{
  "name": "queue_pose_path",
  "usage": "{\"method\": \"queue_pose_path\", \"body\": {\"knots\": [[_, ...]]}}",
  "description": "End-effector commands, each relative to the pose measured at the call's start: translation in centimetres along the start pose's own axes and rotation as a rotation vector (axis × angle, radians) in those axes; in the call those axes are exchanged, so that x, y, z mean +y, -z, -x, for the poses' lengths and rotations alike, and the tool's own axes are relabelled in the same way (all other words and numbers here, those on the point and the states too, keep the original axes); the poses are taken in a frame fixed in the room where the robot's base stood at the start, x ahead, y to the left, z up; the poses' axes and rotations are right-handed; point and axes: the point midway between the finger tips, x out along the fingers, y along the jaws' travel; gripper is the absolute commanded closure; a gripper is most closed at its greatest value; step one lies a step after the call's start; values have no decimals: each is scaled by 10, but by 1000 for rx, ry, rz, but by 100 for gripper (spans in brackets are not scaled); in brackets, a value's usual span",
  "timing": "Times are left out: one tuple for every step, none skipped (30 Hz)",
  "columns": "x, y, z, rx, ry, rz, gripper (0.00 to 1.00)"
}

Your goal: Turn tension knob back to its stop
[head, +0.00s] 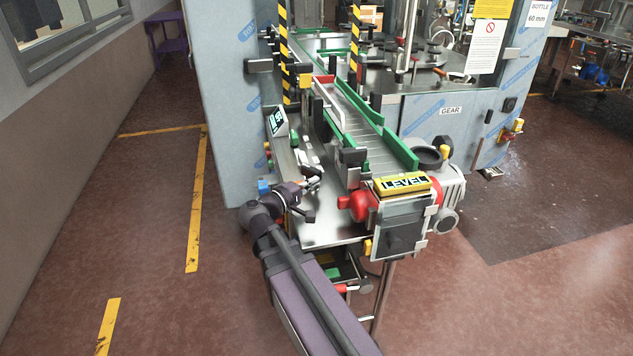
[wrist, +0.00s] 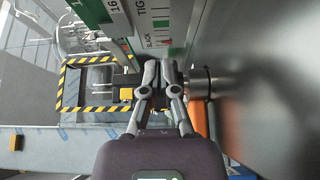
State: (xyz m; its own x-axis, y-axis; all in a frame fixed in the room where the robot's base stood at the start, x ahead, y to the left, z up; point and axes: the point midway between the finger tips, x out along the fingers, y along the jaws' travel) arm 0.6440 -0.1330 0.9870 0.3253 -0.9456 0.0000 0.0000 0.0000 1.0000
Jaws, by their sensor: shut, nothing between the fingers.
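In the wrist view my gripper (wrist: 158,72) has its two grey fingers together, with nothing seen between them. A white scale plate (wrist: 158,22) marked SLACK and the start of TIGHT, with green and red marks, lies just beyond the fingertips. A metal cylinder (wrist: 203,82) on a shaft sits just right of the fingers and may be part of the tension knob; I cannot make out the knob clearly. In the head view my gripper (head: 314,184) is at the left side of the conveyor's near end, where the knob cannot be told apart.
The conveyor (head: 368,140) with green rails runs away from me. A yellow LEVEL box (head: 402,183) and a red knob (head: 361,205) are at its near end. An orange part (wrist: 202,118) is close right of my fingers. Open floor (head: 150,240) lies to the left.

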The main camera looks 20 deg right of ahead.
Motion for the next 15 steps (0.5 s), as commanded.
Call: {"method": "queue_pose_path", "body": {"knots": [[0, -1, 5, 1, 0, 0, 100], [0, -1, 8, 1, 0, 0, 100], [0, -1, 12, 2, 0, 0, 100], [0, 0, 16, 2, 0, 0, 100], [0, 0, 19, 2, 0, 0, 100], [0, -1, 24, 1, 0, 0, 100], [0, -1, 27, 2, 0, 0, 100], [0, -1, 31, 2, 0, 0, 100], [0, -1, 36, 2, 0, 0, 100], [0, -1, 40, 1, 0, 0, 100], [0, -1, 43, 1, 0, 0, 100], [0, -1, 48, 2, 0, 0, 100], [0, -1, 52, 2, 0, 0, 100], [0, -1, 56, 1, 0, 0, 100], [0, -1, 60, 1, 0, 0, 100]]}}
